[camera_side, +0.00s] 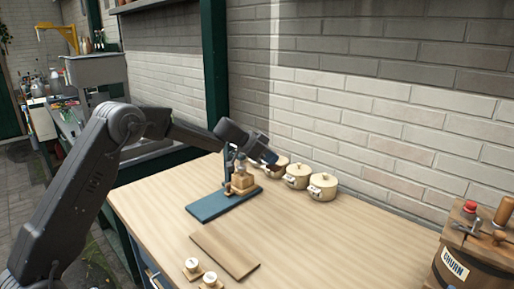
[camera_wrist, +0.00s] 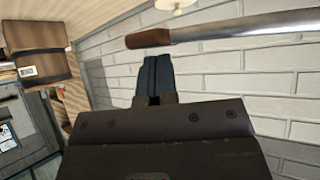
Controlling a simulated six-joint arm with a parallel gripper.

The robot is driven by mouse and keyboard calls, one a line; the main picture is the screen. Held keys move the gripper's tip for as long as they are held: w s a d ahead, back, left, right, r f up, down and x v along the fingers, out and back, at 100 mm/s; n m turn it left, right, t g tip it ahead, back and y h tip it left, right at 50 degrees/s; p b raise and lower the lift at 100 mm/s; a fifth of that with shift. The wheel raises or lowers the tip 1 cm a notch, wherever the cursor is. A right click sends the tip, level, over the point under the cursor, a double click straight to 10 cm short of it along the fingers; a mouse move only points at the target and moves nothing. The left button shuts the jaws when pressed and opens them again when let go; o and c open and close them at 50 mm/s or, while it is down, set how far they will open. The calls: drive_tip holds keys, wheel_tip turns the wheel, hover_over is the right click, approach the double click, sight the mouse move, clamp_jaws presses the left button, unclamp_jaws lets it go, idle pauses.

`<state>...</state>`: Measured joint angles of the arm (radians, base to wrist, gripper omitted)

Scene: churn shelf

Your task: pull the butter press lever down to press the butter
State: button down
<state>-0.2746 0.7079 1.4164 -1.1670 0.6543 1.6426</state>
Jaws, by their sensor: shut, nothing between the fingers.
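The butter press (camera_side: 240,182) stands on a blue-green base board (camera_side: 222,204) on the wooden table, with a wooden block in its lower part. My gripper (camera_side: 270,158) is above and just beside the press in the side view and hides its upper part. In the wrist view my gripper (camera_wrist: 154,62) has its dark blue fingers together, with nothing between them. A metal bar with a brown wooden end, which looks like the lever (camera_wrist: 215,34), crosses just beyond the fingertips. I cannot tell whether the fingers touch it.
Several lidded cream pots (camera_side: 297,177) stand along the brick wall behind the press. A wooden board (camera_side: 225,249) and two small round-topped pieces (camera_side: 193,266) lie in front. A churn (camera_side: 470,262) stands at right; it also shows in the wrist view (camera_wrist: 34,52). The table's right middle is clear.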

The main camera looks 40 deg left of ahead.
drive_tip(key=shift+s+d+f, duration=0.1)
drive_tip(key=shift+f, duration=1.1)
idle(2.3)
drive_tip(key=shift+r, duration=3.35)
wheel_tip(320, 180, up, 6)
drive_tip(key=s+d+r+n+g+y, duration=0.15)
drive_tip(key=s+d, duration=0.35)
drive_tip(key=s, duration=0.6)
drive_tip(key=s+d+r+n+g+y, duration=0.1)
drive_tip(key=s+d+r, duration=0.3)
drive_tip(key=s, duration=0.7)
drive_tip(key=s+d+f+n+y, duration=0.1)
drive_tip(key=s+f, duration=0.4)
drive_tip(key=s, duration=0.6)
drive_tip(key=s+f+n+y, duration=0.1)
drive_tip(key=s+f, duration=0.3)
drive_tip(key=s, duration=0.6)
drive_tip(key=shift+s+d+f+n+g+y, duration=0.35)
drive_tip(key=shift+d+f+n+g, duration=0.1)
drive_tip(key=shift+n, duration=0.3)
